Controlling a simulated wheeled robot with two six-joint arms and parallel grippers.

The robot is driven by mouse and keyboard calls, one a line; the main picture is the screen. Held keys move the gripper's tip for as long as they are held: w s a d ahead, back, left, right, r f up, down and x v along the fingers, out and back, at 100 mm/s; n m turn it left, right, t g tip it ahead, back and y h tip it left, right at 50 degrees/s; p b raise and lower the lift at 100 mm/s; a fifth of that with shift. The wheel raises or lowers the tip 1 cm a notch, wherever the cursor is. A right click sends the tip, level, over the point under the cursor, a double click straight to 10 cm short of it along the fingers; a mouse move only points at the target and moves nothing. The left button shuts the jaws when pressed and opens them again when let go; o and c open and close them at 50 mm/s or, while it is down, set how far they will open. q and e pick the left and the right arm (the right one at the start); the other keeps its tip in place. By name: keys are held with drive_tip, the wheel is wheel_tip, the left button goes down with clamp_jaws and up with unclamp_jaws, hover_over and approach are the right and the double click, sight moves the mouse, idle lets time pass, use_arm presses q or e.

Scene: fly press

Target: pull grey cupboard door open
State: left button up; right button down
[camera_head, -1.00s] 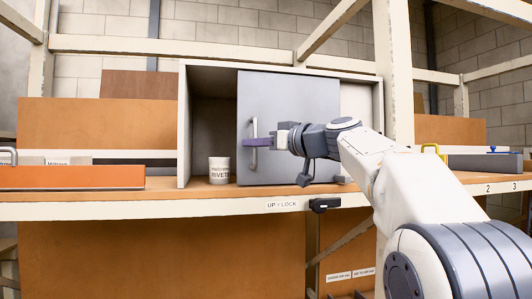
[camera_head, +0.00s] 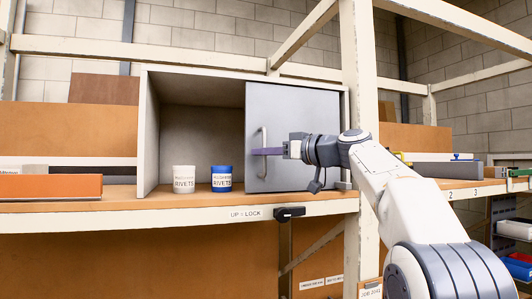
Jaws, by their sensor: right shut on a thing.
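The grey cupboard door (camera_head: 295,110) covers the right part of the cupboard (camera_head: 148,130). The left part of the cupboard stands open and shows its interior. A pale vertical bar handle (camera_head: 264,170) is on the left side of the door. My right gripper (camera_head: 266,151), with purple fingers, comes in from the right and is shut on the handle at mid-height. The finger contact is partly hidden at this size. My left gripper is not in view.
A white rivets cup (camera_head: 184,179) and a blue rivets cup (camera_head: 221,179) stand inside the open part. An orange box (camera_head: 50,187) lies on the shelf at left. A black latch (camera_head: 290,213) sits on the shelf's front edge. A cream post (camera_head: 358,80) stands right of the cupboard.

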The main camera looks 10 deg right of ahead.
drive_tip(key=c, duration=1.2)
unclamp_jaws()
drive_tip(key=shift+r, duration=0.1)
drive_tip(key=shift+o, duration=0.2)
drive_tip(key=b+v, duration=0.4)
drive_tip(key=v, duration=0.6)
drive_tip(key=shift+s+b, duration=0.2)
drive_tip(key=shift+b, duration=0.2)
drive_tip(key=shift+d, duration=0.1)
